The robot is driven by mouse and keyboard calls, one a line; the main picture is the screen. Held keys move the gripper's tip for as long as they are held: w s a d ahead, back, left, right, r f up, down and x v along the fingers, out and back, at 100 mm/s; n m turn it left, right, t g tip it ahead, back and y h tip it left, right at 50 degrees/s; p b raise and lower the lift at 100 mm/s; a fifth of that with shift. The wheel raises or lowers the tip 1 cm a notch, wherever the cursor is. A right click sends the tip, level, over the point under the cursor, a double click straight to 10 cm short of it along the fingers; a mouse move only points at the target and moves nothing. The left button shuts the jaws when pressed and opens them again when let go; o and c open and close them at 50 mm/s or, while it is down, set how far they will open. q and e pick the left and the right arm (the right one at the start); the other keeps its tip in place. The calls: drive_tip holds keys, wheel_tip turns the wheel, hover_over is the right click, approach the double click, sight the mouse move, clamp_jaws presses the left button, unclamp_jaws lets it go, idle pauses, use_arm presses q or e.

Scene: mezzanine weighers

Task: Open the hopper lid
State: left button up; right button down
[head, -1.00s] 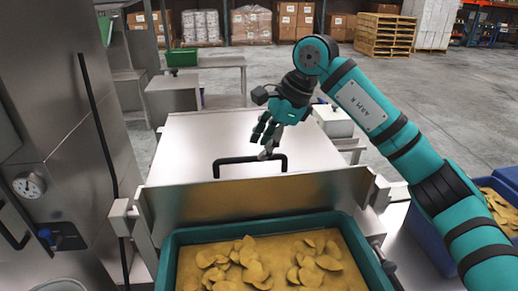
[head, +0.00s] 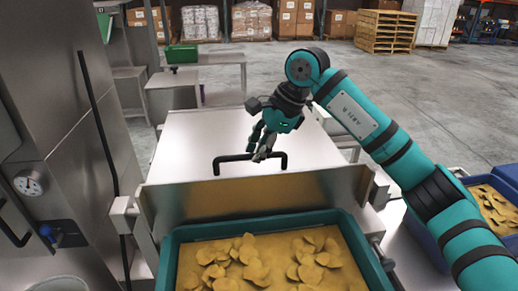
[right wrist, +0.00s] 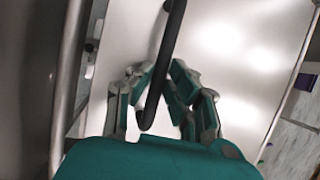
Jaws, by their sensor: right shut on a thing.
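The hopper lid (head: 190,145) is a flat steel panel in the middle of the head view. It lies flat, with a black bar handle (head: 222,160) near its front edge. My right gripper (head: 262,153) is at the handle's right half, shut on the bar. In the right wrist view the gripper's teal fingers (right wrist: 164,88) stand on both sides of the black handle (right wrist: 168,45), with the bright lid (right wrist: 225,50) behind. My left gripper is not in view.
A teal-rimmed bin (head: 172,240) of chips stands in front of the steel front wall (head: 250,200). A blue bin (head: 505,170) with chips is at the right. A steel cabinet (head: 60,130) with a gauge fills the left. Open floor lies behind.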

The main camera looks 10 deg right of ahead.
drive_tip(key=w+r+p, duration=0.5)
drive_tip(key=r+p, duration=0.5)
drive_tip(key=w+r+p, duration=0.5)
drive_tip(key=r+p, duration=0.5)
drive_tip(key=p, duration=0.1)
drive_tip(key=shift+d, duration=0.1)
